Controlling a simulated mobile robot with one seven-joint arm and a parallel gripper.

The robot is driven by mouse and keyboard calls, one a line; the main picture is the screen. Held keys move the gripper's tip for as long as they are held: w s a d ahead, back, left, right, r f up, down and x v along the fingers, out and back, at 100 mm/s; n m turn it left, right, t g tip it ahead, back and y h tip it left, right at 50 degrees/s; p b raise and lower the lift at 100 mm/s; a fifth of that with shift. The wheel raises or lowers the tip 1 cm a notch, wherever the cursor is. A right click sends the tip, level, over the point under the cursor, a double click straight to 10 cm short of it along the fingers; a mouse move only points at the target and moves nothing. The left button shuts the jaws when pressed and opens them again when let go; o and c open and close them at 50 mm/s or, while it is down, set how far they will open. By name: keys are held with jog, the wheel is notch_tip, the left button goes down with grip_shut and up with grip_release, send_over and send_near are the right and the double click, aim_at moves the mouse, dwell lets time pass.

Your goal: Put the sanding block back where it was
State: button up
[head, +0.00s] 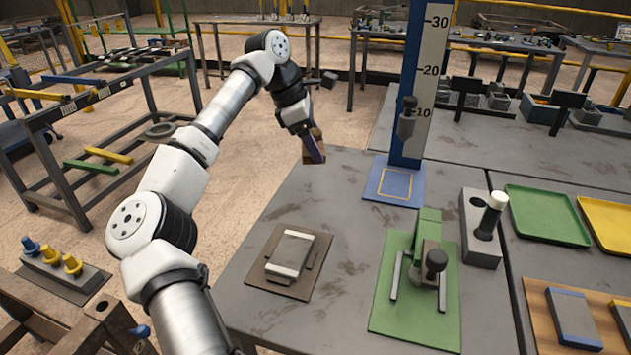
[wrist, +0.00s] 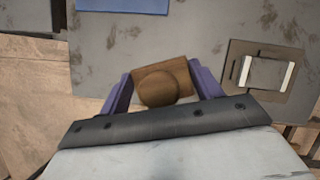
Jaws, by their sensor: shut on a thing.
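My gripper (head: 314,150) is shut on a brown wooden block, seemingly the sanding block (wrist: 178,70), above the far left edge of the grey table. In the wrist view the block sits between my two purple fingers (wrist: 160,76), with a round wooden knob facing the camera. In the head view one finger hides part of the block. Its underside does not show. A brown mat (head: 259,288) on the table bears a grey block with white ends (head: 290,254); this block also shows at the right of the wrist view (wrist: 266,73).
A blue stand with a scale (head: 408,80) rises right of my gripper. A green fixture (head: 428,250) stands on a green mat, beside a grey holder with a white-topped peg (head: 481,230). Green (head: 548,215) and yellow trays (head: 612,222) lie right. The table's middle is clear.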

notch_tip(320, 180, down, 10)
jog(key=shift+r+p, duration=0.1)
jog(key=shift+p, duration=0.2)
jog(key=o, duration=1.1)
jog(key=shift+c, duration=0.2)
jog(key=b+v, duration=0.1)
jog(key=v, duration=1.1)
